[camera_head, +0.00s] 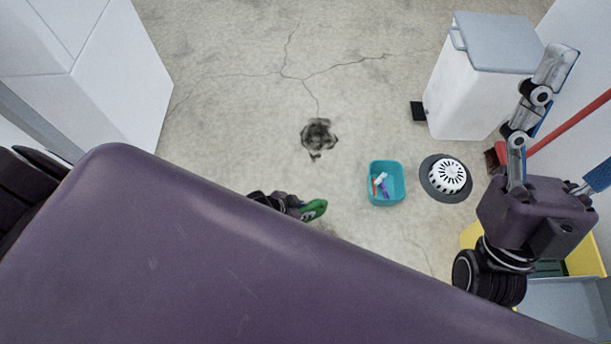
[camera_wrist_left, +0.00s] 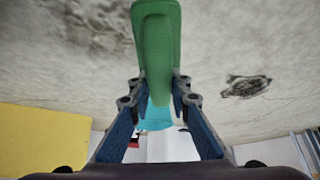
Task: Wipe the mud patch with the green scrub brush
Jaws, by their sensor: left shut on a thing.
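My purple body hides most of the left arm. My right gripper (camera_head: 578,118) is at the right, with its fingers spread and nothing visible between them.
A teal basin (camera_head: 371,184) with small coloured items and a round drain (camera_head: 432,188) with a white grate lie right of the brush. A white pedal bin (camera_head: 455,105), a red handle (camera_head: 570,122) and a yellow tub (camera_head: 585,256) stand farther right.

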